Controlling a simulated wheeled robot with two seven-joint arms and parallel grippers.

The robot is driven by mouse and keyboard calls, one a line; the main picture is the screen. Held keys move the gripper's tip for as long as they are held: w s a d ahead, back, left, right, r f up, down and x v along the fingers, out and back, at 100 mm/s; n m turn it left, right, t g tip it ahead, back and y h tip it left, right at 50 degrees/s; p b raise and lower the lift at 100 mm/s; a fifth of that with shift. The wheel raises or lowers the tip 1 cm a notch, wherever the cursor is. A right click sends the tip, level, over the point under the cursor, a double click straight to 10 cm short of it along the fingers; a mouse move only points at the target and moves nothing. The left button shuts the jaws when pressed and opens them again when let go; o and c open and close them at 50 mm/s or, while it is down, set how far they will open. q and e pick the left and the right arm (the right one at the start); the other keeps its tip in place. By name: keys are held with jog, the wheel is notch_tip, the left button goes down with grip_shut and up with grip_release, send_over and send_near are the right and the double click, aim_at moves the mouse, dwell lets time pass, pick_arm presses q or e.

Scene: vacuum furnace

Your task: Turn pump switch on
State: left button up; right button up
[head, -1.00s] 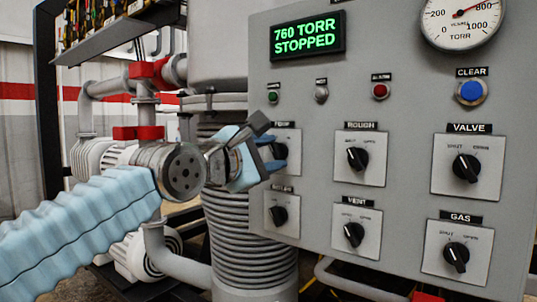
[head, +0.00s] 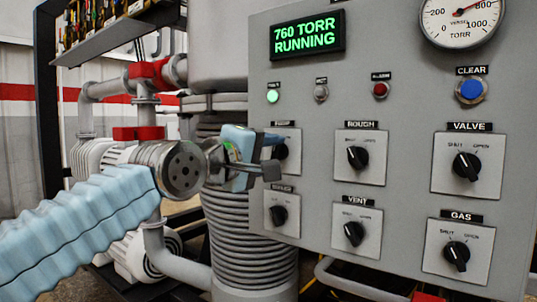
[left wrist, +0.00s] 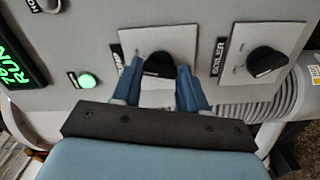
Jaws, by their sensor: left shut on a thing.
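The pump switch (head: 281,150) is a black rotary knob on a pale plate at the upper left of the panel's switches. Its label is partly covered in the head view. My left gripper (head: 272,157) is at this knob, shut on it. In the left wrist view the blue fingers stand on both sides of the black knob (left wrist: 158,64). The display (head: 307,37) reads 760 TORR RUNNING. The small green lamp (head: 272,96) is lit, and it also glows in the left wrist view (left wrist: 87,80). My right gripper is not in view.
The grey panel (head: 400,105) also carries the ROUGH (head: 358,157), VENT (head: 354,233), VALVE (head: 466,166) and GAS (head: 456,254) knobs, a blue CLEAR button (head: 471,91) and a gauge (head: 461,18). A ribbed column (head: 248,235) and pipes stand left of the panel.

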pick_arm(q)
jog(key=shift+f+m, duration=0.1)
jog(key=shift+m, duration=1.4)
jog(key=o, duration=1.1)
jog(key=shift+c, duration=0.2)
jog(key=b+v, duration=0.3)
jog(key=v, duration=1)
jog(key=shift+s+a, duration=0.25)
jog(key=shift+s, duration=0.05)
